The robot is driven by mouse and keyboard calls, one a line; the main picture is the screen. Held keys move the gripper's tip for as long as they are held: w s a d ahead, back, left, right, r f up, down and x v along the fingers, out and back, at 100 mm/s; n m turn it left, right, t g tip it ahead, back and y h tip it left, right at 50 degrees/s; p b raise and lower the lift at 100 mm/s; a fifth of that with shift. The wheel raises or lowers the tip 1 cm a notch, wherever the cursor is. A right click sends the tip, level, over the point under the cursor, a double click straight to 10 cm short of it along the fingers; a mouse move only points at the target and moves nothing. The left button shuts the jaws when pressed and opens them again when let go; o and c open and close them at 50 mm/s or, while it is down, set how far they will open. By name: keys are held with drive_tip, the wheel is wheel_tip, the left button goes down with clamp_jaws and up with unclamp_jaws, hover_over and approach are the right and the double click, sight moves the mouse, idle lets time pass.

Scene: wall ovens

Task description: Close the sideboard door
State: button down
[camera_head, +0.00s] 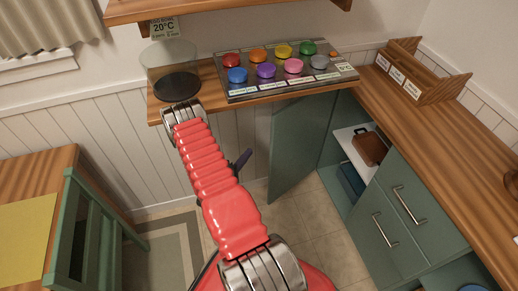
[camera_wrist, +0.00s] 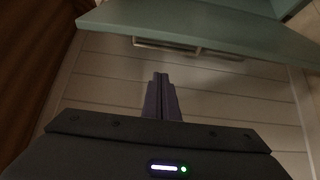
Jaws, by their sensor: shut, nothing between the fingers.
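The sideboard's green door (camera_head: 302,145) stands open in the head view, swung out from the cabinet under the wooden counter. The sideboard's open compartment shows a white shelf (camera_head: 346,148) with a brown case (camera_head: 369,148) on it. My gripper (camera_wrist: 162,82) is shut and empty in the wrist view. A green panel (camera_wrist: 200,25), seemingly the door, crosses the top of that view beyond the fingertips, with a gap seen between. In the head view my red arm hides most of the gripper; a dark part shows left of the door.
A board of several coloured knobs (camera_head: 280,70) and a glass jar (camera_head: 172,70) stand on the counter above. Drawers with metal handles (camera_head: 385,230) are at right. A green chair (camera_head: 85,230) and wooden table (camera_head: 35,180) stand at left. Tiled floor (camera_head: 310,225) is clear before the door.

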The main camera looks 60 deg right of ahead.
drive_tip(key=s+d, duration=0.4)
drive_tip(key=d, duration=0.4)
drive_tip(key=shift+d, duration=0.15)
idle(0.5)
drive_tip(key=shift+s+d, duration=0.1)
drive_tip(key=shift+s, duration=0.05)
